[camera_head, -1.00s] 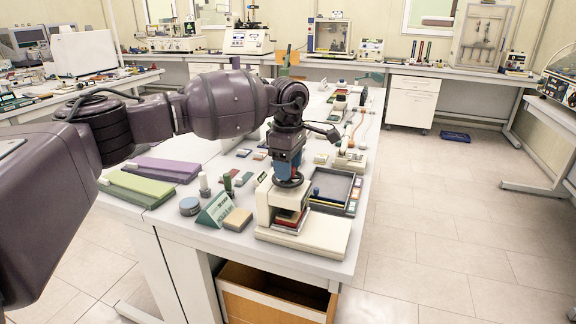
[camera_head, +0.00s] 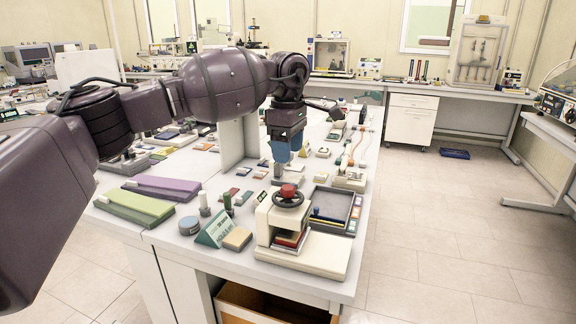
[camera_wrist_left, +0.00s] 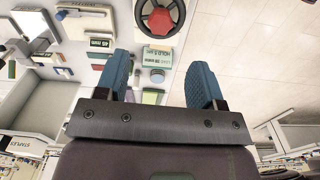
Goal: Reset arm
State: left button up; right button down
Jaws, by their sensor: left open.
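My left gripper (camera_head: 283,153) hangs fingers-down above the middle of the table, behind and higher than the press. Its two blue fingers show apart and empty in the left wrist view (camera_wrist_left: 160,85). The cream press (camera_head: 282,228) stands near the table's front edge, with a dark handwheel and a red knob on top. Its handwheel also shows in the left wrist view (camera_wrist_left: 160,17), just beyond the fingers and apart from them. Stacked coloured plates (camera_head: 289,240) lie inside the press. My right gripper is in neither view.
A dark tray (camera_head: 318,221) lies right of the press. A green sign (camera_head: 214,230), a tan block (camera_head: 237,238) and a grey round tin (camera_head: 189,225) stand to its left. Green and purple pads lie at the left. An open drawer (camera_head: 262,306) is below the table front.

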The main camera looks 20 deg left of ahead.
pick_arm(q)
jog(key=shift+r, duration=0.7)
jog(key=shift+d+f, duration=0.1)
